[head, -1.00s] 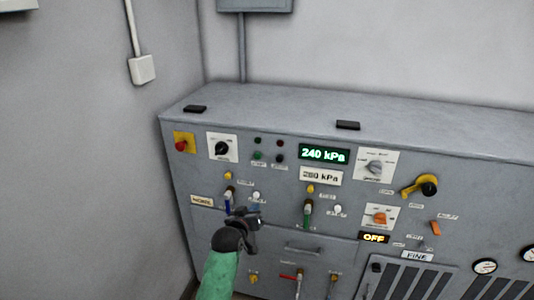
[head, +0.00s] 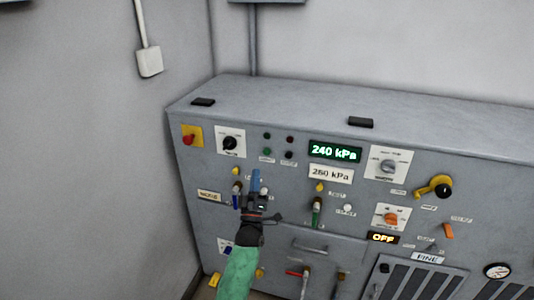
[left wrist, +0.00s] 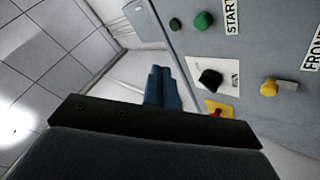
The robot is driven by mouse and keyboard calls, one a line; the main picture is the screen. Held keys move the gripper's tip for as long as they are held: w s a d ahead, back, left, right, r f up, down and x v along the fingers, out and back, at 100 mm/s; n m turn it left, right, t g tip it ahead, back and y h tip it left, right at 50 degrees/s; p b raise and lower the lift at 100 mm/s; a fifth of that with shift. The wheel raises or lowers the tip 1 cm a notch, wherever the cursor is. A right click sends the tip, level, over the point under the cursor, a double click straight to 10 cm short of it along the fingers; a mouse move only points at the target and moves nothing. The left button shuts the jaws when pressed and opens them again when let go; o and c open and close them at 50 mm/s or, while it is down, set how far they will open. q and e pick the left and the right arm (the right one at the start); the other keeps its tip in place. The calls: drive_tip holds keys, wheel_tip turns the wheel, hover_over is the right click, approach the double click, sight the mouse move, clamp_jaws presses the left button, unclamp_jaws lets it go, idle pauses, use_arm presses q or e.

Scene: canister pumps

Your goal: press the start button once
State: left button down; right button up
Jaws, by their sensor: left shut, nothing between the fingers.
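The start button (head: 267,151) is a small green button on the upper left of the grey panel, below a dark green lamp (head: 267,136). In the left wrist view the green start button (left wrist: 204,20) is at the top, beside the label START (left wrist: 231,15). My left gripper (head: 255,174) is shut and empty, its blue fingers pointing up the panel, below the button in the head view. In the left wrist view its fingers (left wrist: 160,72) are together, apart from the button. My right gripper is in neither view.
Left of the start button are a black knob (head: 230,143) and a red button on a yellow plate (head: 189,137). A dark button (head: 289,154) is just right of it. A display (head: 335,152) reads 240 kPa. Green-handled and blue-handled levers stand near my gripper.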

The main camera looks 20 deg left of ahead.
sight(267, 152)
use_arm(q)
drive_tip(key=shift+s+r+n, duration=0.2)
drive_tip(key=shift+n, duration=0.3)
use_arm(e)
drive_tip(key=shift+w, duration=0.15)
use_arm(q)
drive_tip(key=shift+w, duration=0.1)
drive_tip(key=shift+w+d+b, duration=0.1)
drive_tip(key=shift+w+b, duration=1.15)
drive_tip(key=shift+w, duration=3.05)
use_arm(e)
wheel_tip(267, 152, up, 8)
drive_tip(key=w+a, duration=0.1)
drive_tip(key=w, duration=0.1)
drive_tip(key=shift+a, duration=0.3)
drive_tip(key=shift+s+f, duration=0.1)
